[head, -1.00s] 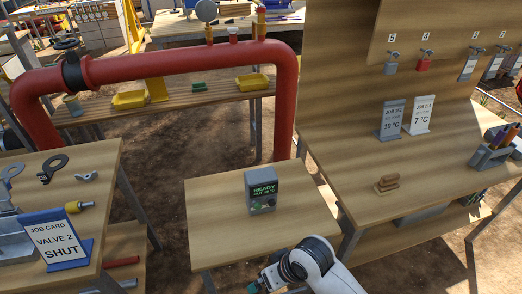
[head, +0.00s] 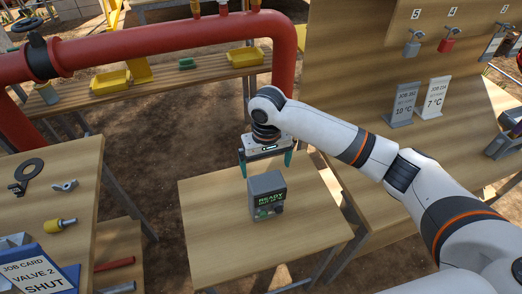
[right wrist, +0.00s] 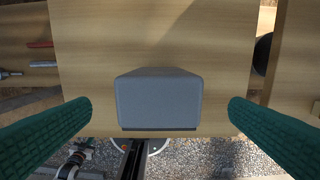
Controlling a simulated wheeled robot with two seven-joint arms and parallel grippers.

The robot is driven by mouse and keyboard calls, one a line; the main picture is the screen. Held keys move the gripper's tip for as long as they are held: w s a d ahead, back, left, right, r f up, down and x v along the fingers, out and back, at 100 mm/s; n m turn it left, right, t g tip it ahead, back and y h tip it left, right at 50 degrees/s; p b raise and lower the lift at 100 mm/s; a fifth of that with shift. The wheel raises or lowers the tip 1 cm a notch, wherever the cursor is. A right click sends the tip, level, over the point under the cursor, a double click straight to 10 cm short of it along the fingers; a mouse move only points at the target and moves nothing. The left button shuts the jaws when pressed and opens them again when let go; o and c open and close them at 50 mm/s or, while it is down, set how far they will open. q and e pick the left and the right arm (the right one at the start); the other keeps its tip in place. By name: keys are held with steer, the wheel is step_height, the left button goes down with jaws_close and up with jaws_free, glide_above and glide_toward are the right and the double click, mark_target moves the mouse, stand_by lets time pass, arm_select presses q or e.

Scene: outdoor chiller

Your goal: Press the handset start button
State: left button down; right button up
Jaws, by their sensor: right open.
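The grey handset (head: 267,195) stands upright on the small middle table, with a dark face, green "READY" text and a green button (head: 262,213) low on its front. In the right wrist view the top of the handset (right wrist: 158,99) shows between the fingers, and its button face is hidden. My right gripper (head: 267,166) is open, with green fingers pointing down just above and behind the handset. The fingers are spread on either side of it, apart from it in the right wrist view (right wrist: 160,118). My left gripper is not in view.
The small wooden table (head: 215,235) is otherwise clear. A red pipe (head: 170,48) arches behind it. A left table holds a job card stand (head: 40,272) and small fittings. On the right bench are temperature cards (head: 403,104) and hanging padlocks (head: 447,45).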

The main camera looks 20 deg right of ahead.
mark_target(267, 181)
steer(key=f, duration=0.1)
steer(key=s+f, duration=0.1)
steer(key=f, duration=0.2)
steer(key=shift+s+f+p, duration=0.15)
steer(key=shift+s+p, duration=0.25)
steer(key=f, duration=0.3)
steer(key=shift+w+f, duration=0.25)
steer(key=shift+w, duration=0.05)
step_height(267, 181, down, 3)
steer(key=shift+r+p, duration=0.1)
steer(key=shift+p, duration=0.2)
steer(key=shift+f, duration=0.35)
steer(key=c, duration=0.7)
steer(key=o, duration=0.5)
steer(key=shift+c, duration=0.2)
steer(key=c, duration=1.5)
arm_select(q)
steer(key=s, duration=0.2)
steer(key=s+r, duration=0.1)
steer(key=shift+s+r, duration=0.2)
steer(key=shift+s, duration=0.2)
